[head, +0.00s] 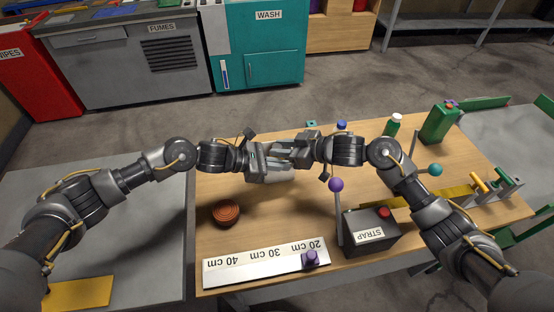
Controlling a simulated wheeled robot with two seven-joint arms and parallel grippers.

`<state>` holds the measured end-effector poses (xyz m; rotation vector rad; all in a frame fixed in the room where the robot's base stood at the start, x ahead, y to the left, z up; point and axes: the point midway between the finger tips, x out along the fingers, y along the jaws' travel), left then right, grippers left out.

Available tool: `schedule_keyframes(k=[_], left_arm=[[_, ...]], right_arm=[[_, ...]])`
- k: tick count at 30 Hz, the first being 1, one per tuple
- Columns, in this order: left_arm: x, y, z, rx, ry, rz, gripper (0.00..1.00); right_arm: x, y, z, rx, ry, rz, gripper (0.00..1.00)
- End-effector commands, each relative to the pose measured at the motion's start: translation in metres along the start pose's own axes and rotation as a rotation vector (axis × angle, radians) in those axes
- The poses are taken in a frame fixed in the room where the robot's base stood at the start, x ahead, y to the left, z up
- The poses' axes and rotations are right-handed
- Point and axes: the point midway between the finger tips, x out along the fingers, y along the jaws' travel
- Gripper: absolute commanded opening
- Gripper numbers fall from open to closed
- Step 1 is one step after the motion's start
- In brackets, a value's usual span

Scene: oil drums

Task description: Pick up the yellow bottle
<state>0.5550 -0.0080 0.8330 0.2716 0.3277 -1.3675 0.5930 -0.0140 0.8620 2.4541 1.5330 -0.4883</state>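I cannot make out a yellow bottle in the head view. A small green bottle with a white cap (393,125) stands at the back right of the wooden table. A blue cap (342,125) shows behind my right wrist, its body mostly hidden. My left gripper (278,166) and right gripper (284,148) point at each other above the table's left half, overlapping in the picture. Their fingers are too small and crowded to tell open from shut or whether they hold anything.
Bare wood lies between coil and lever.

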Motion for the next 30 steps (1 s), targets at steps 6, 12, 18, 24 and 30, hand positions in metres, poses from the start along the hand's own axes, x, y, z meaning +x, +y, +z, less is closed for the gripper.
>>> schedule_keyframes(k=[6, 12, 18, 24, 30], left_arm=[[0.0, 0.0, 0.001, 0.0, -0.001, 0.0, 0.0], [0.0, 0.0, 0.001, 0.0, -0.001, 0.0, 0.0], [0.0, 0.0, 0.0, 0.0, -0.001, 0.0, 0.0], [0.0, 0.0, 0.0, 0.0, -0.001, 0.0, 0.0], [0.0, 0.0, 0.0, 0.0, -0.001, 0.0, 0.0]], right_arm=[[0.0, 0.0, 0.0, 0.0, 0.001, 0.0, 0.0], [-0.004, 0.001, -0.011, -0.002, 0.002, 0.001, 0.0], [-0.019, 0.001, -0.048, -0.006, 0.004, 0.002, 0.0], [-0.033, 0.0, -0.079, -0.003, 0.003, 0.001, 0.0], [-0.038, 0.0, -0.092, 0.0, 0.0, 0.001, 0.0]])
